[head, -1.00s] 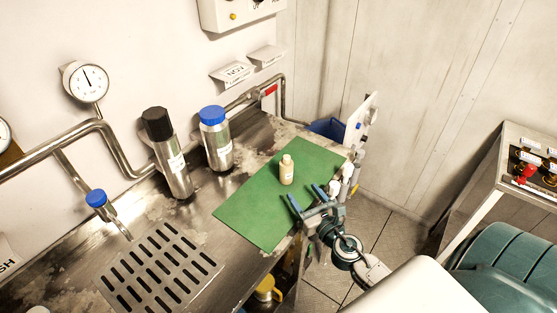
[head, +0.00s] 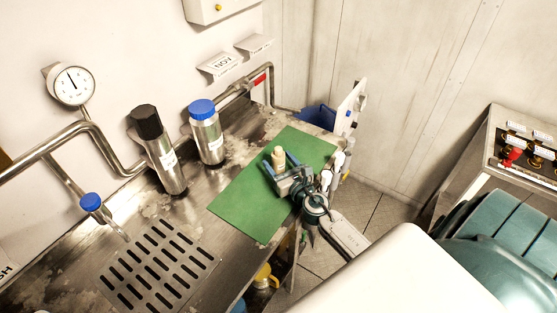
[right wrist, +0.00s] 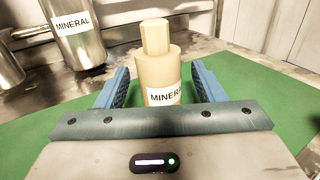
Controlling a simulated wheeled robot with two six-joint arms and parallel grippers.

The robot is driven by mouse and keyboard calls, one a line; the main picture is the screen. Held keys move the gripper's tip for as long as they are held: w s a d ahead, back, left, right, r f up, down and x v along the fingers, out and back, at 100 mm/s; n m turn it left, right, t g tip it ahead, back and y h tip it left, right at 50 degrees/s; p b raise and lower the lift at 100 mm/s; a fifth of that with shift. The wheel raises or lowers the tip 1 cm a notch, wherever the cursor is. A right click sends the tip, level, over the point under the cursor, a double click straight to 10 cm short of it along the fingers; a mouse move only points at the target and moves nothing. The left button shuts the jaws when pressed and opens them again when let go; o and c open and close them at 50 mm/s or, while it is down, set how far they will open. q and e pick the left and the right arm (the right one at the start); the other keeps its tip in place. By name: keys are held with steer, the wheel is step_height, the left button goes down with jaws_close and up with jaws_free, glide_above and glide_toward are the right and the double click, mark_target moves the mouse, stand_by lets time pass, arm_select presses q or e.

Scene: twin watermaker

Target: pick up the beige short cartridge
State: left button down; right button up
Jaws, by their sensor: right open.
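The beige short cartridge (head: 278,155) stands upright on the green mat (head: 245,205). In the right wrist view the cartridge (right wrist: 160,65) has a narrower top and a white label whose visible letters read "MINERA"; its lower part is hidden behind the gripper body. My right gripper (head: 280,165) is open, with its blue fingers on either side of the cartridge. In the right wrist view, gaps show between the cartridge and both fingers of the right gripper (right wrist: 160,88). My left gripper is not in view.
A steel canister with a black cap (head: 158,150) and one with a blue cap (head: 207,132) stand left of the mat. A slotted drain plate (head: 160,265) lies at the front left. A blue-knobbed tap (head: 92,202) is beside it.

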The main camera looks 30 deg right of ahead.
steer(key=shift+w+f, duration=0.1)
steer(key=shift+w, duration=1.1)
steer(key=shift+s, duration=0.1)
steer(key=shift+c, duration=1.4)
steer(key=c, duration=0.9)
steer(key=shift+o, duration=0.2)
steer(key=shift+d, duration=0.1)
